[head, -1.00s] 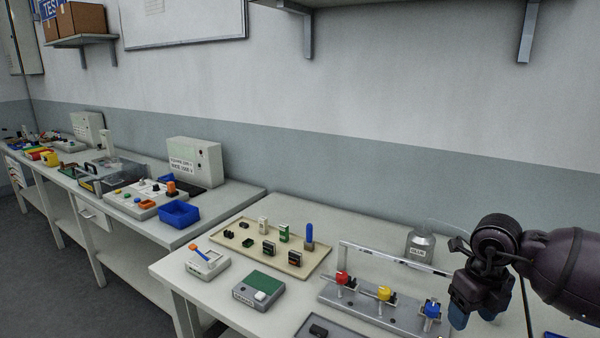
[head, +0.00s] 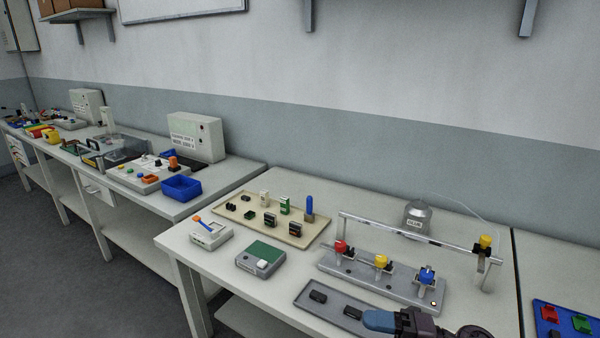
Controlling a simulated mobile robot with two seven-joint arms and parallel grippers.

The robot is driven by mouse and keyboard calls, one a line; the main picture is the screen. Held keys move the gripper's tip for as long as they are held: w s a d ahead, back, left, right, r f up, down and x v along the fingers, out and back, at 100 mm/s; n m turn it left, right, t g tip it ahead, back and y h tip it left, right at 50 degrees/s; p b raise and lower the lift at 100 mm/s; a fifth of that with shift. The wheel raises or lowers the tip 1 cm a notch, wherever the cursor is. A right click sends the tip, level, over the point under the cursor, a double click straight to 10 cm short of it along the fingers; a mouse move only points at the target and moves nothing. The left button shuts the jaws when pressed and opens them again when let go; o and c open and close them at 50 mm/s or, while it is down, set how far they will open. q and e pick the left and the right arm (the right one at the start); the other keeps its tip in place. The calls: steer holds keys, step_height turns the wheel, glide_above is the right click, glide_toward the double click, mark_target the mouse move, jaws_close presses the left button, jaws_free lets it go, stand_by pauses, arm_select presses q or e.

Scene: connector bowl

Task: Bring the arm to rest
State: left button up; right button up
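My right gripper (head: 380,320) shows at the bottom edge of the head view, low over the right end of a grey tray. Its blue fingertip points left; the frame edge cuts off the arm. Only one blue tip is clear, so I cannot tell whether it is open or shut. My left gripper is not in view. A grey fixture (head: 385,283) with red (head: 341,247), yellow (head: 381,261) and blue (head: 427,275) connectors stands behind it. A metal bar (head: 400,236) above the fixture carries a yellow-topped part (head: 486,242) at its right end.
The grey tray (head: 330,311) holds small black parts. A beige tray (head: 238,220) with several connectors, two small devices (head: 210,232) (head: 260,258) and a metal canister (head: 418,216) stand on the table. A blue board (head: 570,322) lies at right.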

steer(key=s+d+f+m+t+h, duration=0.1)
steer(key=d+f+m+t+h, duration=0.45)
steer(key=m, duration=0.55)
steer(key=d+f+m+t+h, duration=0.35)
steer(key=m+t+h, duration=0.25)
steer(key=m+t, duration=0.3)
steer(key=s+d+f+m+g+h, duration=0.3)
steer(key=s+f+m, duration=0.2)
steer(key=f, duration=0.1)
steer(key=s+d+f+m+g+h, duration=0.3)
steer(key=s+f+m+g, duration=0.1)
steer(key=s+f+m, duration=0.1)
steer(key=shift+s+d+f, duration=0.2)
steer(key=shift+s+f, duration=0.5)
steer(key=shift+f, duration=0.15)
